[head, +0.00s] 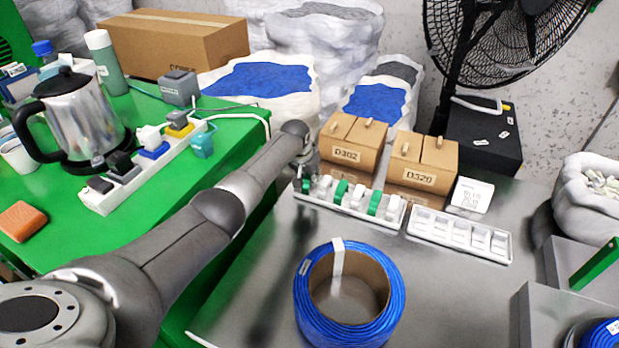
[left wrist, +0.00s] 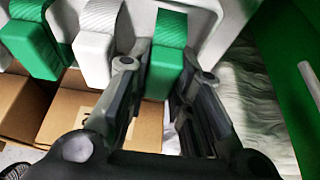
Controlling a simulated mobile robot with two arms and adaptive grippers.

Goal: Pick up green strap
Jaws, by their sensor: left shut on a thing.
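Green and white straps stand in a row in a white tray (head: 352,214) on the metal table. My left gripper (head: 303,168) reaches down at the tray's left end, by the leftmost green strap (head: 306,186). In the left wrist view, my left gripper (left wrist: 155,90) has one finger on each side of a green strap (left wrist: 167,45) and is shut on it. The strap is still in the row. Other green straps show in the head view, one near the middle (head: 341,191) and one further right (head: 374,203). My right gripper is out of view.
A blue cable coil (head: 386,310) lies in front of the tray. Cardboard boxes (head: 345,155) stand close behind it. A second white tray (head: 462,236) is to the right. The green table (head: 165,225) with a kettle (head: 72,115) and power strip is on the left.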

